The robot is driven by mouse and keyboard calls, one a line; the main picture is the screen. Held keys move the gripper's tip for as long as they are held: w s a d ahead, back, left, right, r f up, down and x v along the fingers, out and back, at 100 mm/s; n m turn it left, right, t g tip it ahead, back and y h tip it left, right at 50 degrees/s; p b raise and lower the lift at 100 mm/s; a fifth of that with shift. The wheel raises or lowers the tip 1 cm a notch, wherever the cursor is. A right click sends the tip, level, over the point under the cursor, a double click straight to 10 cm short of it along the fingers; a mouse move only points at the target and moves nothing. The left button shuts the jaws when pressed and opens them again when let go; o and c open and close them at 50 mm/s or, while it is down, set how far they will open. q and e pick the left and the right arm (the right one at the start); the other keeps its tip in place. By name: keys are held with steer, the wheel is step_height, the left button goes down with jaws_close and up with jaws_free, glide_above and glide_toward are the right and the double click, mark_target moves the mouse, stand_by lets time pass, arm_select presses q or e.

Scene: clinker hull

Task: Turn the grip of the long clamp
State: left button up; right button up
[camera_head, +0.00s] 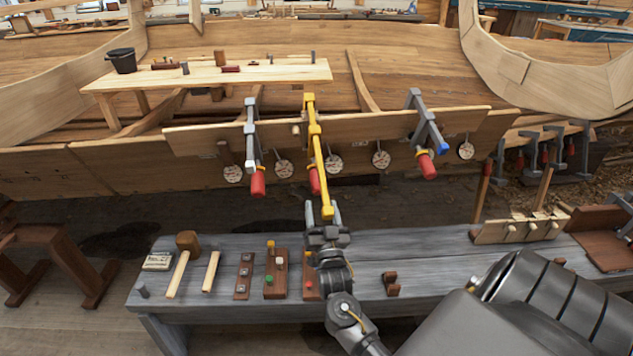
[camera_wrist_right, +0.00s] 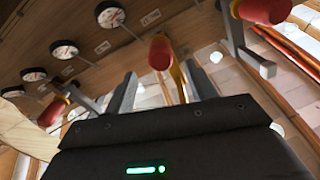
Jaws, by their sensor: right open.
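The long clamp (camera_head: 319,160) is yellow and hangs on the hull's plank edge, with a red grip (camera_head: 314,180) low on it. My right gripper (camera_head: 322,208) is open and empty, close below the clamp's lower end in the head view. In the right wrist view, the red grip (camera_wrist_right: 161,52) and part of the yellow bar (camera_wrist_right: 180,84) show beyond the two spread fingers (camera_wrist_right: 160,92). The grip is not between the fingertips; I cannot tell the exact gap. My left gripper is in neither view.
Grey clamps with red grips hang left (camera_head: 252,140) and right (camera_head: 423,125) of the long clamp. Round dials (camera_head: 333,163) sit along the plank. A grey bench (camera_head: 430,262) below carries a mallet (camera_head: 187,244) and wooden blocks. A plank table (camera_head: 225,76) stands inside the hull.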

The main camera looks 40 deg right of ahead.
mark_target(316, 181)
steer(key=p+x, duration=0.1)
steer(key=x, duration=0.7)
steer(key=shift+w+d+r, duration=0.1)
steer(key=shift+w+r, duration=0.05)
steer(key=shift+w, duration=0.15)
steer(key=shift+w+d+r, duration=0.1)
steer(key=shift+w+d, duration=0.15)
steer(key=shift+w, duration=0.05)
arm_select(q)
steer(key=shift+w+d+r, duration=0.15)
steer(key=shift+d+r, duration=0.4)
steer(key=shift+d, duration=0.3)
arm_select(e)
steer(key=c, duration=0.9)
steer(key=shift+c, duration=0.5)
steer(key=shift+m, duration=0.8)
steer(key=m+b, duration=0.1)
steer(key=m, duration=0.1)
steer(key=shift+a+m+y, duration=0.1)
steer(key=shift+m+y, duration=0.3)
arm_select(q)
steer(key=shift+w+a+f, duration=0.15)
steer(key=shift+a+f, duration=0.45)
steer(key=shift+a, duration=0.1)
arm_select(e)
steer(key=shift+m+t, duration=0.3)
steer(key=shift+m, duration=0.1)
